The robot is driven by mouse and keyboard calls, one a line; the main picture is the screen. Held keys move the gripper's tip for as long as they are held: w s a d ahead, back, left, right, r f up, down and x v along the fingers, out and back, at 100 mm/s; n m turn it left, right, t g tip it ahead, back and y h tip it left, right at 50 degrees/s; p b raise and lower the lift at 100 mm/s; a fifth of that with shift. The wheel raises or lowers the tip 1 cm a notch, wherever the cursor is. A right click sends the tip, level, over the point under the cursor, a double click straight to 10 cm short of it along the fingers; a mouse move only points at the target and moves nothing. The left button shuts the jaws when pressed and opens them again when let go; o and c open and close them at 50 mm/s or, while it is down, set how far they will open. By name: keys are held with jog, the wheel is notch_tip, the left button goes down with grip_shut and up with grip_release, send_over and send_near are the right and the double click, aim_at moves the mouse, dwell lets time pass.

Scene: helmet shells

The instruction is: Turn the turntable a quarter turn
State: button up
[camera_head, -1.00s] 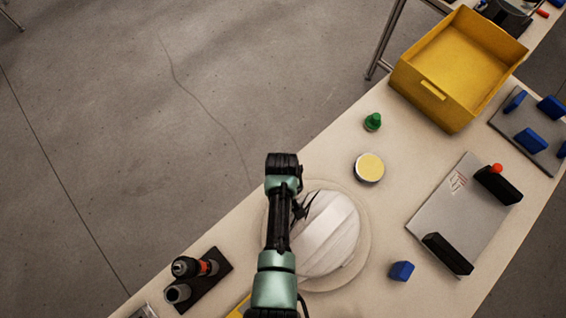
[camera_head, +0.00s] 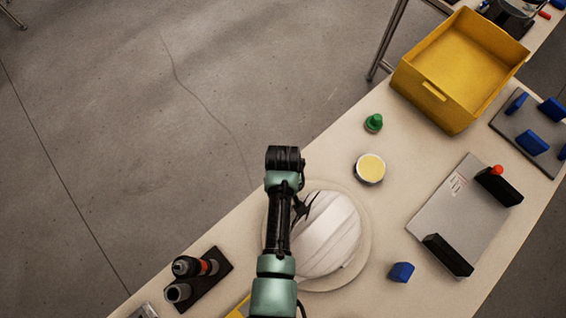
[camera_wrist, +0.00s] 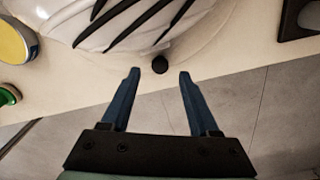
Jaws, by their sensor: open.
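The turntable (camera_head: 362,252) is a pale round disc on the bench. A white helmet shell (camera_head: 335,235) with black slits rests on it, partly hidden by my arm in the head view. The shell (camera_wrist: 130,22) also fills the top of the wrist view. A small dark round knob (camera_wrist: 160,64) shows at the disc's near edge. My gripper (camera_wrist: 160,74) is open, its two blue fingers apart, with the knob in line with the gap at the fingertips. Nothing is seen held. I cannot tell whether a finger touches the knob. In the head view my wrist hides the fingers.
A yellow-topped round tin (camera_head: 370,168) and a green bottle (camera_head: 374,122) stand beyond the turntable. A yellow bin (camera_head: 440,105), a grey plate with black blocks (camera_head: 455,215) and a blue block (camera_head: 401,272) lie to the right. A black tool holder (camera_head: 215,280) stands lower left.

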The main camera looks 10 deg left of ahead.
notch_tip(320, 180, up, 9)
jog(key=shift+r+b, duration=0.2)
jog(key=shift+b, duration=0.2)
dwell(0.4)
